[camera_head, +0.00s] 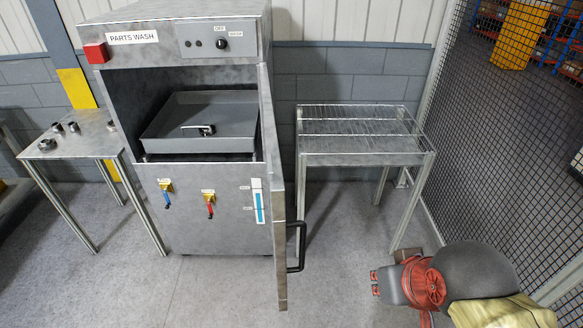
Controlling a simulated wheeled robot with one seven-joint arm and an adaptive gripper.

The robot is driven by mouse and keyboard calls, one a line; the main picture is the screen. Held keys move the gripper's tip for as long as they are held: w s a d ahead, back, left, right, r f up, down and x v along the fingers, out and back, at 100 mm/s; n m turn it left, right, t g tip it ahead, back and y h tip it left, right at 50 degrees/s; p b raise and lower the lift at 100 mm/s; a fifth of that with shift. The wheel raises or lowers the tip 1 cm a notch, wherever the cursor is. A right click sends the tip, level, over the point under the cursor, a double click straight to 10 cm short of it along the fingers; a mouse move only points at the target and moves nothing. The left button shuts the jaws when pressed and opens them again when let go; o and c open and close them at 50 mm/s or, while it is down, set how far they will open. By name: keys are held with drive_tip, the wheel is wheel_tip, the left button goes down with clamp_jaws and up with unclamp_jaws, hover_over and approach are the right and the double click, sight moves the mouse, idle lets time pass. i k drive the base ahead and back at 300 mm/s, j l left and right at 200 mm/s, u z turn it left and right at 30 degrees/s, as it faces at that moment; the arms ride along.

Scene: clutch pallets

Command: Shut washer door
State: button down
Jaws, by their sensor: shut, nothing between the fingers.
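The parts washer (215,215) is a grey metal cabinet marked PARTS WASH. Its door (279,230) is open, hinged at the right side of the opening and swung out toward me, so I see it nearly edge-on. A dark bar handle (299,247) stands out from the door's right face.
A wire-topped metal table (366,160) stands right of the door. A mesh fence (510,140) runs along the right. A side table (78,147) with several small metal parts stands left of the washer. The floor between handle and gripper looks clear.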

sight(275, 177)
drive_tip(key=l+u, duration=0.9)
drive_tip(key=k+j+z, duration=0.15)
drive_tip(key=z, duration=0.2)
drive_tip(key=j, duration=0.1)
